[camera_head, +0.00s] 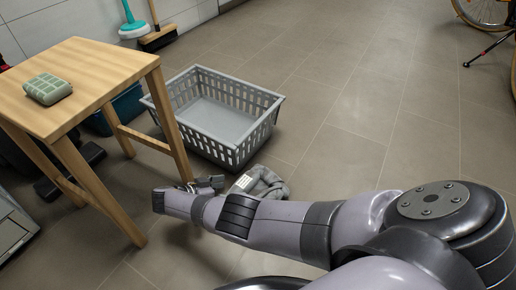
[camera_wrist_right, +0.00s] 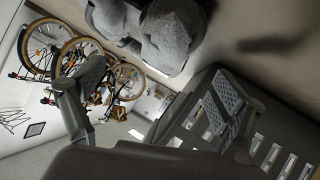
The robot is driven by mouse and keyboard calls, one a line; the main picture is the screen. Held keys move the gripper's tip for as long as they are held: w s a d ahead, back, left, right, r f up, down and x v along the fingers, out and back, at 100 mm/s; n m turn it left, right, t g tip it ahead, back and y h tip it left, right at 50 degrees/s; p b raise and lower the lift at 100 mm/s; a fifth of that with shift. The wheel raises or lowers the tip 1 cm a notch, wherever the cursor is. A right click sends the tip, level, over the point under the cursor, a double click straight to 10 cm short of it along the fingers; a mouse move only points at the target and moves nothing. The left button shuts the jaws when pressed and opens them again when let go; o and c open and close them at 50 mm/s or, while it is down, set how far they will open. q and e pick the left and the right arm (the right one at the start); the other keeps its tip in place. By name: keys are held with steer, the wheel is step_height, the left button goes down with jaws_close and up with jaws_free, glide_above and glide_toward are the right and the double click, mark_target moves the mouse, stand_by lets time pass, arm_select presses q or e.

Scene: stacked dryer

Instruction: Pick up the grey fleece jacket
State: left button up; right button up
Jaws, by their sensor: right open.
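The grey fleece jacket (camera_head: 262,183) lies bunched on the tiled floor, just in front of the laundry basket. In the right wrist view it shows as grey fuzzy lumps (camera_wrist_right: 172,30) at the top edge, partly cut off. My right gripper (camera_head: 208,184) is low near the floor, to the left of the jacket in the head view. In the right wrist view its two fingers (camera_wrist_right: 155,90) are spread apart with nothing between them. Whether a finger touches the jacket cannot be told. My right forearm covers the floor in front of the jacket. My left gripper is not in view.
The grey plastic basket (camera_head: 262,128) stands empty close behind the jacket. Floor to the right is clear; a bicycle (camera_head: 484,12) stands far off.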

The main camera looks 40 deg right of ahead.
mark_target(240, 186)
steer(key=b+x, duration=0.1)
steer(key=x, duration=0.5)
steer(key=shift+c, duration=0.5)
jaws_close()
stand_by(0.8)
steer(key=shift+r, duration=0.1)
